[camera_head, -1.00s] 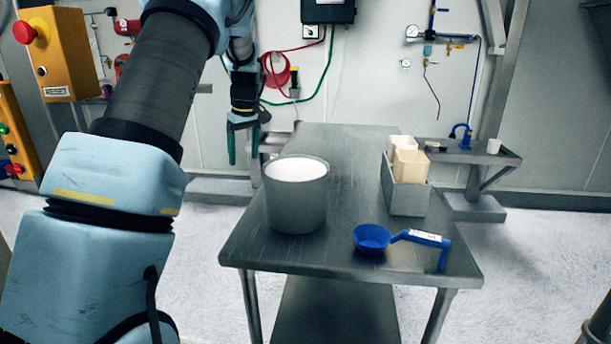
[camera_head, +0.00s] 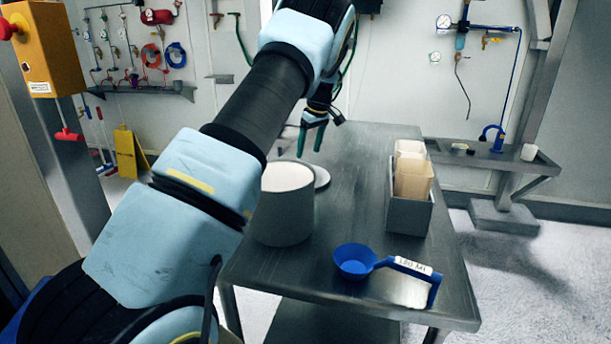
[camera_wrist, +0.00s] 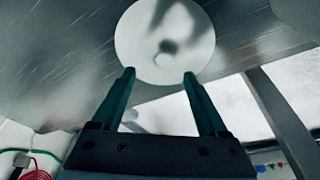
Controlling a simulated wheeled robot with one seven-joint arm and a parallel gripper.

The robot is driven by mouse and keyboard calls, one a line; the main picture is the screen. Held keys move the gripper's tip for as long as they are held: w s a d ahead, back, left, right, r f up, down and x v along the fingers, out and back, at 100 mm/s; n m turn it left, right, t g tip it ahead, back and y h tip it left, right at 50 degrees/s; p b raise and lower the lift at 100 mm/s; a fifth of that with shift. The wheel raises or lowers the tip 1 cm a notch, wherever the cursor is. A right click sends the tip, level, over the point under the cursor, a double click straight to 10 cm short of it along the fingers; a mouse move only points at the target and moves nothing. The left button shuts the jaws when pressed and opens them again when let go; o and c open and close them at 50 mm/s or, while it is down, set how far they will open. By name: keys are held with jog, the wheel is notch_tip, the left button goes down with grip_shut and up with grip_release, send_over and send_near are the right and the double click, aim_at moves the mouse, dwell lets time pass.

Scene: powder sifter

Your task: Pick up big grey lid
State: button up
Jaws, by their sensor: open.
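A round, pale grey lid (camera_head: 322,178) lies flat on the steel table behind the big grey pot (camera_head: 284,215), which partly hides it. The lid fills the top middle of the wrist view (camera_wrist: 150,62), with a dark knob-like spot at its centre and a shadow across it. My gripper (camera_head: 311,140) hangs above the table near the lid, with its green fingers apart and empty. In the wrist view the fingertips (camera_wrist: 160,75) point toward the lid's lower edge. A gap seems to remain between fingers and lid.
The steel table (camera_head: 350,215) also carries a blue scoop (camera_head: 355,262) at the front and a grey bin (camera_head: 409,215) with cream containers (camera_head: 412,178) at the right. The table middle is clear. A side shelf (camera_head: 480,154) stands behind.

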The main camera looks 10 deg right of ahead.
jog(key=shift+w+a+f, duration=0.1)
jog(key=shift+w+f, duration=0.05)
jog(key=shift+f, duration=0.45)
jog(key=p+x, duration=0.1)
jog(key=x, duration=0.1)
jog(key=p+x, duration=0.2)
jog(key=shift+a+f, duration=0.1)
jog(key=shift+a, duration=0.25)
jog(key=shift+f, duration=0.55)
grip_shut()
